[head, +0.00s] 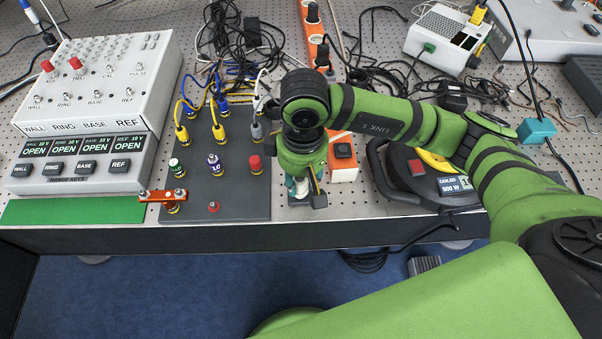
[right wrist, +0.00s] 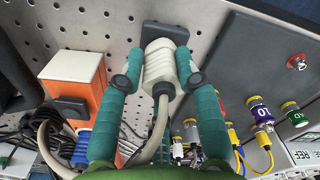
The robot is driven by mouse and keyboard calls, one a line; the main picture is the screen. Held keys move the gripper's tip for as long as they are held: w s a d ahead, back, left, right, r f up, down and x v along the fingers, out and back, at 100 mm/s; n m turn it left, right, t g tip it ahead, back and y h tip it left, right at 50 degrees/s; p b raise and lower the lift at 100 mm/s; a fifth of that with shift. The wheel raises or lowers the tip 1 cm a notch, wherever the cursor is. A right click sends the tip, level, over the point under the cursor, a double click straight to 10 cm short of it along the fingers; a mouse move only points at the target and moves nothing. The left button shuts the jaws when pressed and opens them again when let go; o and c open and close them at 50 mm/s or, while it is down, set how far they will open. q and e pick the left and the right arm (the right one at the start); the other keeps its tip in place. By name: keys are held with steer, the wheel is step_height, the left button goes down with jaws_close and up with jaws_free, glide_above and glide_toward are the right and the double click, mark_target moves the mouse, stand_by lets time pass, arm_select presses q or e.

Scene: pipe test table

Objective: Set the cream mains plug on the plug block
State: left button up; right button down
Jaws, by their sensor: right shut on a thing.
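The cream mains plug (right wrist: 159,66) is between the two teal fingers of my right gripper (right wrist: 154,66), which is shut on it. Its pale cable runs back toward the wrist. The plug's front end meets or overlaps the dark plug block (right wrist: 168,32) in the right wrist view; I cannot tell whether it touches. In the head view my right gripper (head: 302,190) points down over the block (head: 297,201) near the table's front edge, and my arm hides most of the plug. My left gripper is not in view.
An orange and white socket strip (head: 343,165) stands close on the right of the gripper. A dark panel (head: 232,193) with coloured terminals lies to the left. A black coiled unit (head: 420,178) is farther right. Loose cables (head: 245,65) lie behind.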

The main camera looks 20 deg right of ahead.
steer(key=shift+f+b, duration=0.25)
steer(key=shift+b, duration=0.15)
steer(key=c, duration=0.9)
jaws_free()
steer(key=shift+r, duration=0.1)
steer(key=shift+o, duration=0.2)
steer(key=shift+r+p, duration=0.25)
steer(key=shift+p, duration=0.2)
steer(key=shift+w+r+b, duration=0.1)
steer(key=shift+r+b, duration=0.15)
steer(key=shift+b, duration=0.1)
step_height(320, 180, up, 10)
steer(key=b, duration=0.2)
steer(key=shift+d+f+b, duration=0.1)
steer(key=shift+b, duration=0.3)
steer(key=shift+s+r, duration=0.2)
steer(key=shift+r, duration=0.55)
